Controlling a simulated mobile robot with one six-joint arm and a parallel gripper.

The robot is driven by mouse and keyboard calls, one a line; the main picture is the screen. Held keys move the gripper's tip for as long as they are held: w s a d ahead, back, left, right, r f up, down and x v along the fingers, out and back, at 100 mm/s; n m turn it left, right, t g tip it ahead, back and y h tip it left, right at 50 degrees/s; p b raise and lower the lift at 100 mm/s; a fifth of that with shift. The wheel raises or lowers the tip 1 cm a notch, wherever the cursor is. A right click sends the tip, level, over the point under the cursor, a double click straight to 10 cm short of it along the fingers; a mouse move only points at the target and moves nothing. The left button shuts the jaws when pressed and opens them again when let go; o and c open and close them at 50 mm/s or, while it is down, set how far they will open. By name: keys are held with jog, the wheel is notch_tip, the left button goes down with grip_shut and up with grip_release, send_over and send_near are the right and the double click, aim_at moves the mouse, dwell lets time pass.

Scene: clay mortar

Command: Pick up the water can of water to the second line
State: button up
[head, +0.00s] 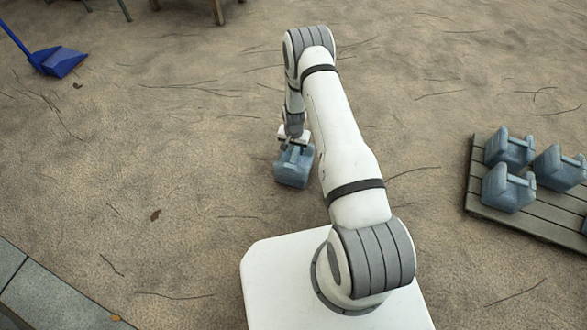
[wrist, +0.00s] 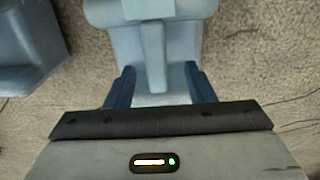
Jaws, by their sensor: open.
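A blue-grey water can (head: 291,174) with a bar handle stands on the sandy ground, left of the middle in the head view. My gripper (head: 294,141) is directly over its top. In the wrist view, the can (wrist: 190,50) fills the top middle, and its pale handle (wrist: 156,60) runs between my two dark blue fingers. The fingers are apart, one on each side of the handle, with gaps to it. Whether the fingertips are below the handle bar is hard to tell. Any water level or line marks on the can do not show.
Several similar cans (head: 508,190) stand on a wooden pallet (head: 485,208) at the right. Another blue-grey object (wrist: 30,45) is at the left of the wrist view. A blue dustpan (head: 58,61) lies at the upper left. Stone paving (head: 45,295) edges the lower left. The ground between is mostly clear.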

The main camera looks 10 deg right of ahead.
aim_at(294, 153)
jog(key=f, duration=0.1)
jog(key=f+b, duration=0.1)
jog(key=f, duration=0.2)
jog(key=shift+s+f+b, duration=0.2)
jog(key=shift+s+b, duration=0.1)
jog(key=shift+b, duration=0.05)
jog(key=shift+r, duration=0.1)
grip_shut()
dwell(0.8)
jog(key=shift+w+r, duration=0.1)
jog(key=shift+w, duration=0.05)
